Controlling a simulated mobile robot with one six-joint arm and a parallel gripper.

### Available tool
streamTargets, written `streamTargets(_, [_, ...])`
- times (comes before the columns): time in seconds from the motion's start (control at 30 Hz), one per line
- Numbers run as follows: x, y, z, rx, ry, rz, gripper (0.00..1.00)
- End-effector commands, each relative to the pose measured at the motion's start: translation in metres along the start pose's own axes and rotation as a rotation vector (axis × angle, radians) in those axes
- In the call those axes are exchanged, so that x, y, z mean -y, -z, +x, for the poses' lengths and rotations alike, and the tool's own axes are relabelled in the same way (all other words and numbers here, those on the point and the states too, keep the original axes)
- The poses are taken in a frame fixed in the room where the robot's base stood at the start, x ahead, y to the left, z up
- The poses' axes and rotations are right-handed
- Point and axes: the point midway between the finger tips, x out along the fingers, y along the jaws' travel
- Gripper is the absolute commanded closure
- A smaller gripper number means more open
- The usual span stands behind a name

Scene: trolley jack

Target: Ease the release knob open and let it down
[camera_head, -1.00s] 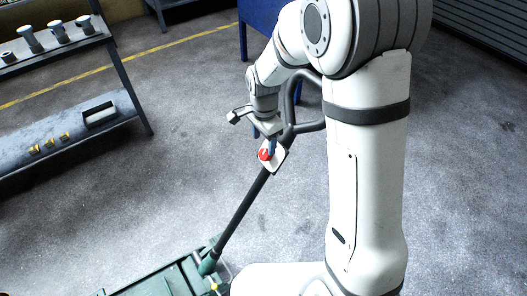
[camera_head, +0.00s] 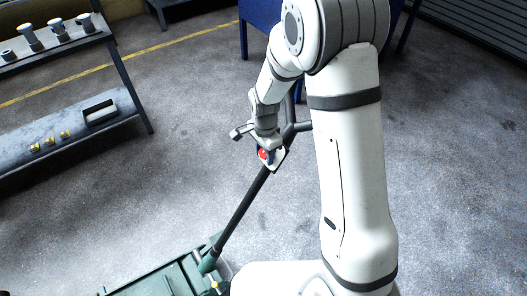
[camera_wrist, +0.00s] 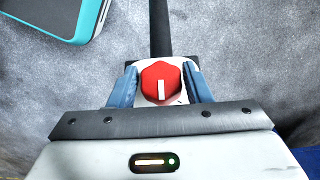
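The red release knob (camera_wrist: 160,82) sits on a pale plate on the jack's dark handle, its white mark nearly in line with the handle in the wrist view. My gripper (camera_wrist: 160,68) has one blue finger on each side of the knob, with narrow gaps showing, so it looks open around it. In the head view my gripper (camera_head: 266,152) is down at the knob (camera_head: 263,154), partly covering it. The handle (camera_head: 241,213) slopes down to the green trolley jack (camera_head: 165,282) at the bottom edge, only partly in view.
A shelf rack (camera_head: 75,140) with metal cylinders and small yellow pieces stands at the left. A blue cabinet (camera_head: 262,20) stands behind my arm. The grey floor right of the arm is clear. A teal-edged object (camera_wrist: 60,15) shows top left in the wrist view.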

Motion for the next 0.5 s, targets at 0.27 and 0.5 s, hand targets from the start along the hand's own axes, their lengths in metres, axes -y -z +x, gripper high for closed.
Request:
streamTargets(0.27, [-0.0005,0.0003,0.0,0.0,-0.001,0.001,0.79])
streamTargets(0.5, [-0.0005,0.0007,-0.0001,0.001,-0.009,-0.002,0.84])
